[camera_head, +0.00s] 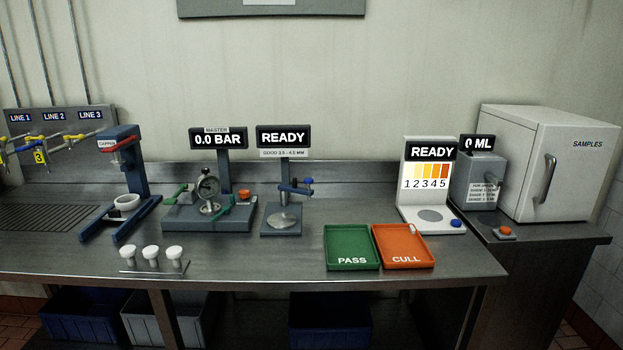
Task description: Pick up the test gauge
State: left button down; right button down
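Whether the gauge is fastened to the station, I cannot tell. Neither of my grippers shows in the head view.
The capper (144,170) stands left of the station, with several white pieces in front. A READY stand (282,219) is to its right. Green PASS (351,264) and orange CULL (405,262) trays lie further right. The front counter below the station is mostly clear.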

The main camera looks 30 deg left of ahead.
aim_at(208, 188)
jog(key=j+u, duration=0.1)
jog(key=u, duration=1.45)
